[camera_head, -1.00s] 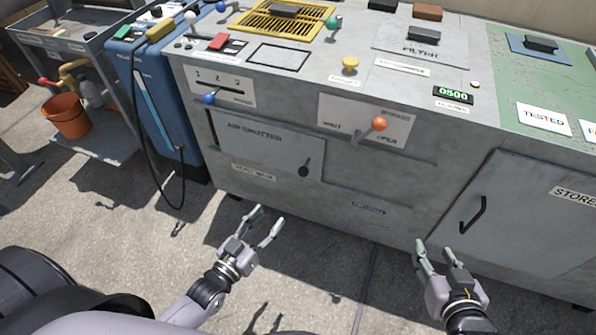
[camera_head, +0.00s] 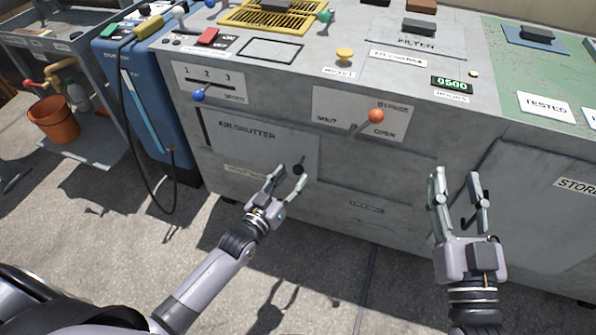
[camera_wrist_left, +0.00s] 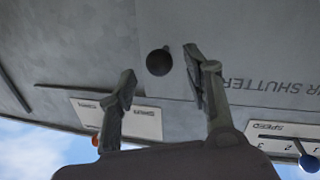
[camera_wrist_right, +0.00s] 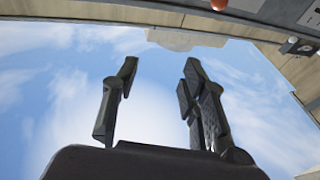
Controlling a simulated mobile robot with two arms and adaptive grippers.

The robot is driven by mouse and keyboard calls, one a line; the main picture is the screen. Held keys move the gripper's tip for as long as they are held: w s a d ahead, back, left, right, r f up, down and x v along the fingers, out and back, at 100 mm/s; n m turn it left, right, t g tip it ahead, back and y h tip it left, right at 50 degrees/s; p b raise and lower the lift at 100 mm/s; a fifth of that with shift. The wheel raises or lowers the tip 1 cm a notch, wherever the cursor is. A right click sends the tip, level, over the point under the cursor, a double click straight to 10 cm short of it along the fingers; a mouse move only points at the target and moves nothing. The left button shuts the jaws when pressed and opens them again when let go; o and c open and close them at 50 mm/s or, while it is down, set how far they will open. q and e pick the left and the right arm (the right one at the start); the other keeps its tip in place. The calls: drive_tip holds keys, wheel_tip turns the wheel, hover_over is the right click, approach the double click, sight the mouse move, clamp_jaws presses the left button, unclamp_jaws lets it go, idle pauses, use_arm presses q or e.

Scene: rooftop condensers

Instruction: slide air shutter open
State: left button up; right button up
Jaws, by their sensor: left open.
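The air shutter (camera_head: 255,148) is a grey panel on the cabinet front, labelled AIR SHUTTER, with a dark round knob (camera_head: 299,169) near its right edge. My left gripper (camera_head: 288,177) is open at the knob, with its fingertips just below and around it in the picture; contact cannot be told. In the left wrist view the knob (camera_wrist_left: 159,62) shows beyond and between the open fingers (camera_wrist_left: 160,75), and the shutter (camera_wrist_left: 260,50) lies to the right. My right gripper (camera_head: 460,182) is open and empty in front of the cabinet's right part; its fingers (camera_wrist_right: 157,75) frame sky in its wrist view.
An orange-knobbed lever (camera_head: 376,116) sticks out above the shutter's right side, and a blue-knobbed lever (camera_head: 198,96) at upper left. A storage door (camera_head: 530,200) is behind my right gripper. A blue unit (camera_head: 150,100) with a hose stands left.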

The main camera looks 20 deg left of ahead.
sight(295, 174)
use_arm(q)
drive_tip(key=x, duration=0.3)
drive_tip(key=shift+w+b, duration=0.1)
drive_tip(key=shift+b, duration=0.3)
drive_tip(key=shift+w+d, duration=0.15)
drive_tip(key=shift+w, duration=0.3)
use_arm(e)
drive_tip(key=shift+s+a+r+t+y, duration=0.1)
drive_tip(key=shift+s+r+t+y, duration=0.2)
drive_tip(key=shift+r+t, duration=0.4)
drive_tip(key=shift+s+d+r+t+y, duration=0.1)
drive_tip(key=shift+s+r+t, duration=0.25)
drive_tip(key=shift+r, duration=0.6)
drive_tip(key=shift+s+a+r+t+y, duration=0.1)
drive_tip(key=shift+s+r+t+y, duration=0.2)
drive_tip(key=shift+r+t, duration=0.4)
drive_tip(key=shift+r, duration=0.15)
use_arm(q)
clamp_jaws()
